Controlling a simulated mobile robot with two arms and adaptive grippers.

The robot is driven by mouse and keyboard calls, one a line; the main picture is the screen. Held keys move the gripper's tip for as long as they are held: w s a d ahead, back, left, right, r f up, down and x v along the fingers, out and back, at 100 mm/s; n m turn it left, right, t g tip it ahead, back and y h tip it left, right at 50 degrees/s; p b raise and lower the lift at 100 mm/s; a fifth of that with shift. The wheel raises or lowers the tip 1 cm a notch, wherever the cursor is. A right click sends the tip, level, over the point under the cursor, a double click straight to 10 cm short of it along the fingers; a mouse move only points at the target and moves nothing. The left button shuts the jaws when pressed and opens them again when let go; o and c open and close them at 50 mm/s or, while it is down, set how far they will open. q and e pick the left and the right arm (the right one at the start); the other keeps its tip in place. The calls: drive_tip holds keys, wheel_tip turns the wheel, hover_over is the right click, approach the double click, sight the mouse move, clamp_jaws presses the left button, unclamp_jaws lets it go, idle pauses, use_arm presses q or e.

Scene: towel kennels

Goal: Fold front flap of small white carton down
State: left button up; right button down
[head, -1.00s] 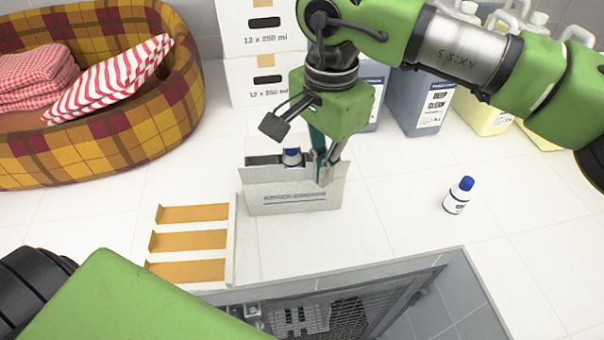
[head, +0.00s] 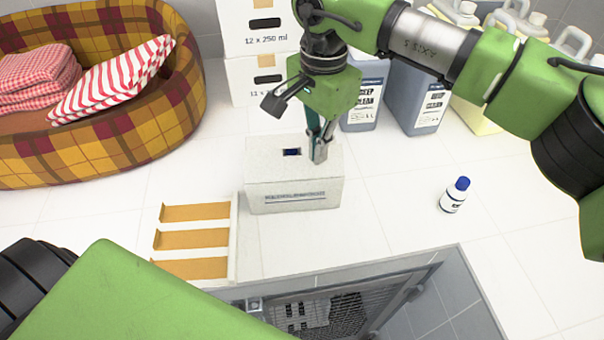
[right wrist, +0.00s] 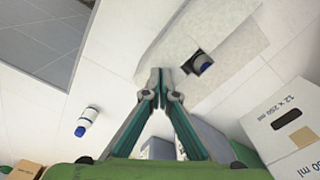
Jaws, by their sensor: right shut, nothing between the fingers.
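The small white carton (head: 265,190) stands on the white tiled counter in the middle of the head view. Its front flap (head: 268,165) lies across the top, with a dark gap showing a blue bottle cap (head: 291,152). The gap and the cap (right wrist: 203,65) also show in the right wrist view. My right gripper (head: 319,158) points down at the right part of the carton's top. Its fingers (right wrist: 160,82) are together and empty; I cannot tell whether they touch the flap. My left gripper is out of view.
A white-and-blue bottle (head: 455,195) stands to the right. A rack with orange strips (head: 195,240) lies front left. A plaid pet bed (head: 130,120) with towels is at the back left. Stacked boxes (head: 265,80) and jugs (head: 420,100) line the back. A wire-grille opening (head: 340,310) is at the front.

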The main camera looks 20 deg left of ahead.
drive_tip(key=shift+f, duration=0.15)
drive_tip(key=shift+f+b, duration=1.1)
drive_tip(key=shift+f, duration=0.25)
drive_tip(key=shift+r, duration=0.1)
drive_tip(key=shift+r+p, duration=2.6)
drive_tip(key=shift+r, duration=1.4)
drive_tip(key=shift+s+f, duration=0.1)
